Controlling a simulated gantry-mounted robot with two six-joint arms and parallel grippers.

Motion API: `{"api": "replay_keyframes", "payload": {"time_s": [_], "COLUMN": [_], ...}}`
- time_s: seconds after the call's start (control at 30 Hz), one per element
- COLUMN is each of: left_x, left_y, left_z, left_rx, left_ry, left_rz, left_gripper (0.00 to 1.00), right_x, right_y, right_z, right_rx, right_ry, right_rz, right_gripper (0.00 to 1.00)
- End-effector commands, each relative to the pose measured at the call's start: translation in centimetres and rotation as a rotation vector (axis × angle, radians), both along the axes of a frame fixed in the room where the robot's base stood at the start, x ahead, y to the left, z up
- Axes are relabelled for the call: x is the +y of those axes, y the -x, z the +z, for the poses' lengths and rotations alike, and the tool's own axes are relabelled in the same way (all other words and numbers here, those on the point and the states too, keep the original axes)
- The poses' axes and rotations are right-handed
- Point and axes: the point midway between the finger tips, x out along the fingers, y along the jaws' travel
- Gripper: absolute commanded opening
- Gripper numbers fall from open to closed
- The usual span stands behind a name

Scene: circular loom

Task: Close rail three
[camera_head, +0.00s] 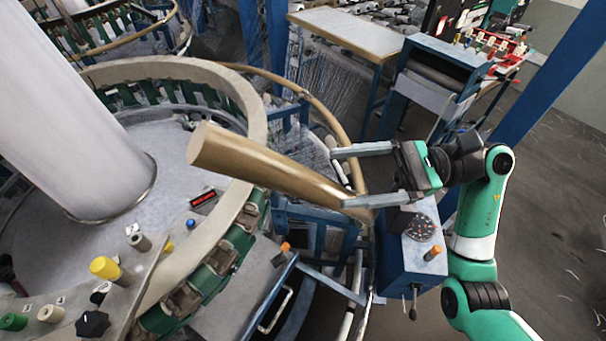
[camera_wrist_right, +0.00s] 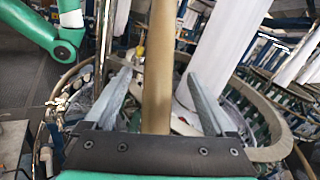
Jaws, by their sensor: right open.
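A thick tan bar (camera_head: 262,170), which looks like a rail, slants from the upper left to my right gripper in the head view. I cannot tell whether it is rail three. My right gripper (camera_head: 341,178) is open at the bar's lower right end, with one finger above it and the other overlapping its end. In the right wrist view the bar (camera_wrist_right: 158,60) stands between the two spread fingers of the gripper (camera_wrist_right: 157,85), with gaps at both sides. My left gripper shows in neither view.
The loom's pale ring (camera_head: 255,105) and white column (camera_head: 75,130) fill the left. A thinner curved tan rail (camera_head: 325,115) runs behind the bar. A blue control box (camera_head: 410,255) stands below my right gripper. Open floor (camera_head: 555,200) lies at the right.

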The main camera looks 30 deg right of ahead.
Motion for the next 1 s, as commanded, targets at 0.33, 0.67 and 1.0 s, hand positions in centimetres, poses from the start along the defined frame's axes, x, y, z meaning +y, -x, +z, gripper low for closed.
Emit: {"api": "replay_keyframes", "payload": {"time_s": [0.33, 0.67, 1.0], "left_x": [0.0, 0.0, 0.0], "left_y": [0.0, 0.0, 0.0], "left_z": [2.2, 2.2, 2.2], "left_rx": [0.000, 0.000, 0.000], "left_ry": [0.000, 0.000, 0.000], "left_rz": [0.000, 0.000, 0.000], "left_gripper": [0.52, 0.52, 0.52], "right_x": [6.5, 7.3, 7.3], "right_y": [-2.2, -2.5, -2.5], "right_z": [0.2, 0.0, 0.0], "right_rx": [0.000, -0.002, -0.001], "right_ry": [0.000, 0.001, 0.000], "right_rz": [0.003, 0.001, 0.001], "right_gripper": [0.89, 0.89, 0.33]}}
